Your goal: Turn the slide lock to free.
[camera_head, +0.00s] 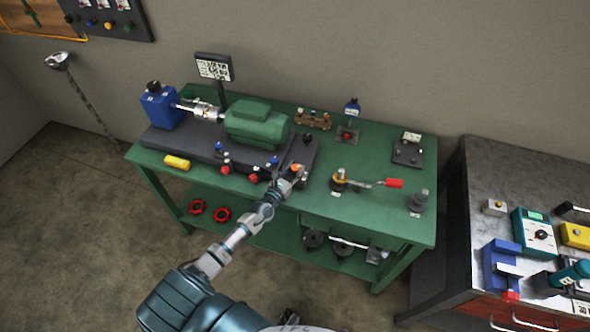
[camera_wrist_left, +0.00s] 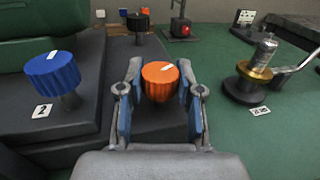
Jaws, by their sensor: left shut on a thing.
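An orange knob (camera_wrist_left: 160,80) with a white mark on top sits at the front right end of the dark machine base (camera_wrist_left: 125,55). It may be the slide lock, but I see no label naming it. In the head view the orange knob (camera_head: 296,167) shows small at the tip of my left arm. My left gripper (camera_head: 291,174) is closed around the knob, with one finger on each side in the wrist view (camera_wrist_left: 160,92). My right gripper is not in view.
A blue knob (camera_wrist_left: 52,72) with a label 2 stands close left of the gripper, and a black knob (camera_wrist_left: 138,20) behind. A brass-collared post (camera_wrist_left: 252,82) with a lever is on the right.

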